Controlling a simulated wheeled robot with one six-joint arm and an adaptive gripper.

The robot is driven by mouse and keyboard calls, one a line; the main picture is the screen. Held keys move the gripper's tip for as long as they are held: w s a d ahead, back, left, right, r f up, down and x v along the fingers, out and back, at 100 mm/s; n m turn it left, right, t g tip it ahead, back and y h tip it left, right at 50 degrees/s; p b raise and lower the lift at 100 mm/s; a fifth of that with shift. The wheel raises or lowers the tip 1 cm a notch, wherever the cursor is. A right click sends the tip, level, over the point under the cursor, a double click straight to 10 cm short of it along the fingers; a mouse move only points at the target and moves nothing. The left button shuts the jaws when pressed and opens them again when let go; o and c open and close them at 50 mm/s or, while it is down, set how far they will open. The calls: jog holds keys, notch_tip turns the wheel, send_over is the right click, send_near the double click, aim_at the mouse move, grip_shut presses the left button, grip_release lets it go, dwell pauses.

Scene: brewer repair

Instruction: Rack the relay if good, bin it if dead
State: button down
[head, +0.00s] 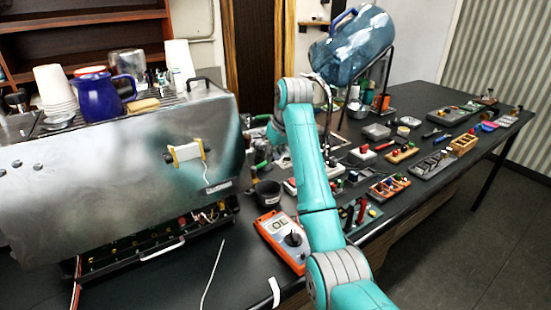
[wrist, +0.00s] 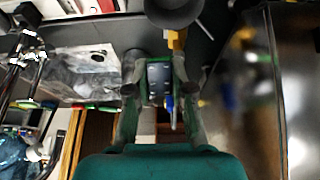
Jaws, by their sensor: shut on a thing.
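My gripper (wrist: 159,72) is shut in the wrist view on a small grey-blue block with pin-like dots, seemingly the relay (wrist: 158,80). In the head view my arm reaches up and bends down near the brewer's right end; the fingers and held block are not clear there. A black cup-like bin (head: 268,194) stands on the bench below. An orange meter (head: 283,238) lies in front of it, its display apparently reading "OL". I cannot tell which holder is the relay rack.
The steel brewer (head: 110,170) fills the left, with a blue jug (head: 101,97) on top and an open tray of parts below. A blue water bottle (head: 353,48) tilts on a stand behind. Several small parts trays, including an orange one (head: 390,187), crowd the bench at right.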

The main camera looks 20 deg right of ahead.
jog(key=shift+a+f, duration=0.15)
jog(key=shift+f, duration=2.85)
jog(key=c, duration=0.9)
grip_release()
jog(key=shift+c, duration=0.2)
jog(key=shift+r, duration=0.1)
notch_tip(320, 180, up, 10)
jog(key=shift+f, duration=0.1)
